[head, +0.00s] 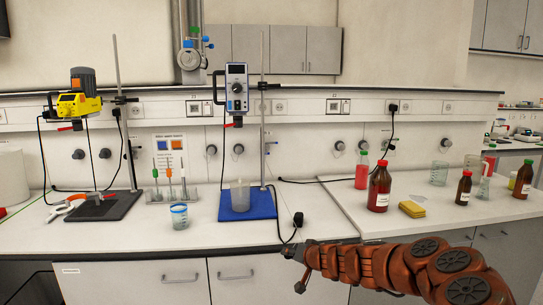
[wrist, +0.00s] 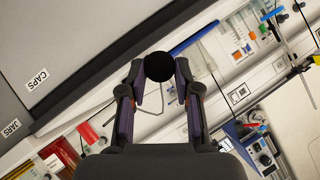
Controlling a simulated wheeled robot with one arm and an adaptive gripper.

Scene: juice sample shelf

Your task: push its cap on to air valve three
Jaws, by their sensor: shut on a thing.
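In the wrist view my gripper (wrist: 160,78) is shut on a round black cap (wrist: 160,66), which sits between the two fingertips. In the head view my arm reaches in from the lower right, in front of the bench edge, and I cannot make out the cap there. Several dark round valve knobs line the wall panel behind the bench, among them one left of the stirrer stand (head: 211,150) and one beside it (head: 238,149). I cannot read which is air valve three. The held cap is well away from the panel.
On the bench stand a blue-based stirrer (head: 237,88) with a beaker (head: 240,196), a yellow stirrer (head: 78,104), a pipette rack (head: 172,190) and a small blue-rimmed beaker (head: 180,216). Brown bottles (head: 379,188) and a yellow sponge (head: 412,209) are at right. A cable crosses the middle.

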